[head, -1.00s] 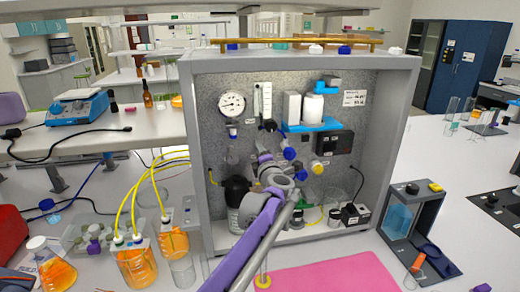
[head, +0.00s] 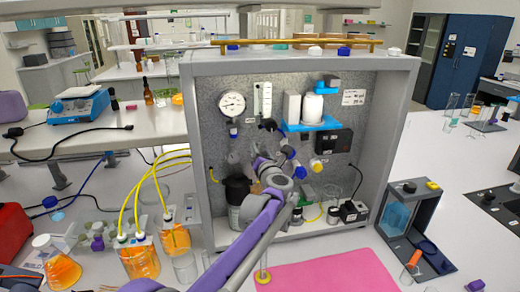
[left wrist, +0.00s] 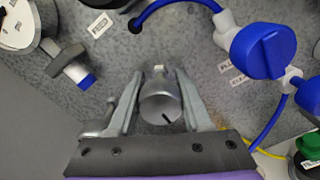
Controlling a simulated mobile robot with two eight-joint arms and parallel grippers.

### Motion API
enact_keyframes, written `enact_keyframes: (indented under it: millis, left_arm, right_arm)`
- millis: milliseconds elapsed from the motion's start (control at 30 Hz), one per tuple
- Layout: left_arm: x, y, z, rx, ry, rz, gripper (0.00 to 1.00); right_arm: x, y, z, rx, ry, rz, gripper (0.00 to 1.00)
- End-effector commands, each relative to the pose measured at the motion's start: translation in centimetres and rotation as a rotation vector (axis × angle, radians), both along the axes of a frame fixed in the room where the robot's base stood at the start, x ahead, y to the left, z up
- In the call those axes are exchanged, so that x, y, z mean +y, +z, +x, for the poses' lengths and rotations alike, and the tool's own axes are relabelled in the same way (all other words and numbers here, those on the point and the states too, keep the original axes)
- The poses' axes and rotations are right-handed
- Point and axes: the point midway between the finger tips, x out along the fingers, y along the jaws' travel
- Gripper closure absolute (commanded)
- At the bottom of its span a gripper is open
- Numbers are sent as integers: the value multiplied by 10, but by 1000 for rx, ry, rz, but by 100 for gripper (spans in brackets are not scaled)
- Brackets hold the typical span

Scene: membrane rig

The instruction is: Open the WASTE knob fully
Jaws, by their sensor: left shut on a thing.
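The membrane rig's grey back panel (head: 345,100) carries several knobs and valves. In the left wrist view my left gripper (left wrist: 160,98) is shut on a grey cylindrical knob (left wrist: 160,104), with one finger on each side. A short dark line marks the knob's front, pointing down and to the right. Its label is not readable, so I cannot confirm it as the WASTE knob. In the head view my left gripper (head: 281,158) reaches the panel, and my own arm mostly hides the knob. My right gripper is not in view.
A pink mat (head: 330,274) lies in front.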

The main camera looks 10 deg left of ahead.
Motion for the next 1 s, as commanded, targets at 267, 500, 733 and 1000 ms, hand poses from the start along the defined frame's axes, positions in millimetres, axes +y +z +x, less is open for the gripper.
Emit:
enact_keyframes:
  millis: [267, 500, 733, 1000]
  left_arm:
    - [0, 0, 0, -25, 0, -61, 100]
    - [0, 0, 0, -29, 0, -70, 100]
    - [0, 0, 0, -29, 0, -69, 47]
    - [0, 0, 0, -29, 0, -68, 20]
  right_arm:
    - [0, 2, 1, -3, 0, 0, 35]
    - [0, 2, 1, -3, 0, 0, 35]
    - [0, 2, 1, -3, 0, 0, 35]
    - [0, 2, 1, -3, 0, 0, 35]
